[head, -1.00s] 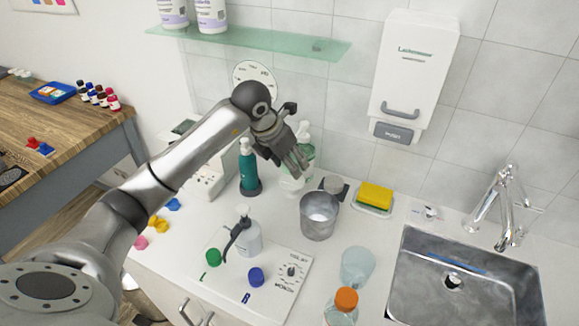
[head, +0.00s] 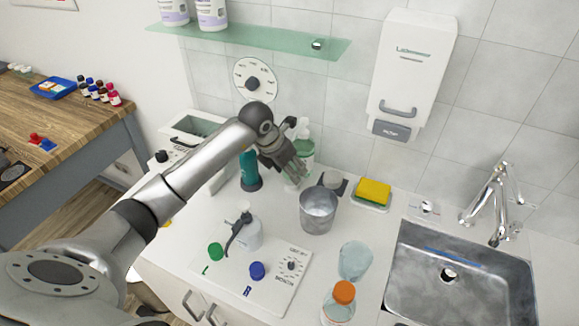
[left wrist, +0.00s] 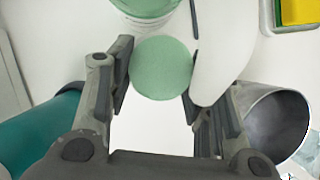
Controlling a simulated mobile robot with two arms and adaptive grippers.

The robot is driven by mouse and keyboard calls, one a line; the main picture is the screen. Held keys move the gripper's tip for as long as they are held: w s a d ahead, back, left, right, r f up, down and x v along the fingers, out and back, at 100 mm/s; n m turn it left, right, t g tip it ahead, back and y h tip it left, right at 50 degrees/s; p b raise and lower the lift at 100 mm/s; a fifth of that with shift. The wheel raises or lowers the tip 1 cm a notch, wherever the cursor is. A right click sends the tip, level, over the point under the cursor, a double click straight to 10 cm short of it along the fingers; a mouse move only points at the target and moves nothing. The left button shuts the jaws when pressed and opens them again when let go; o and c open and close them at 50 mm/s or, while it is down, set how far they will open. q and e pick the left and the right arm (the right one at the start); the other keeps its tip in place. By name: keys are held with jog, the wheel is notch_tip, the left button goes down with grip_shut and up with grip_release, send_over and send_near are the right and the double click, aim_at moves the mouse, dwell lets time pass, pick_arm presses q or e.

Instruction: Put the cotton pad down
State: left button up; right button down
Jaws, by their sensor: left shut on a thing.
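My left gripper (head: 297,174) is above the white counter, in front of the green pump bottle (head: 305,145) and left of the metal beaker (head: 318,210). In the left wrist view its two fingers (left wrist: 158,80) are shut on a round, pale green disc, the cotton pad (left wrist: 160,68). The pad is seen face on, with white counter behind it. In the head view the fingers hide the pad. My right gripper is not in view.
A teal bottle (head: 250,172) stands left of the gripper. A dark square with a grey round piece (head: 332,181) and a yellow sponge (head: 374,191) lie to the right. A glass (head: 354,261), an orange-capped bottle (head: 339,302) and the sink (head: 460,285) are nearer.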

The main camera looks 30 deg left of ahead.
pick_arm(q)
jog(key=shift+f, duration=0.35)
jog(key=o, duration=0.9)
jog(key=shift+r, duration=0.1)
jog(key=shift+r+p, duration=0.5)
jog(key=shift+r, duration=0.1)
jog(key=b+v, duration=0.2)
jog(key=v, duration=0.9)
jog(key=shift+s+a+r+b, duration=0.1)
jog(key=shift+s+r+b, duration=0.05)
jog(key=shift+r+b, duration=0.2)
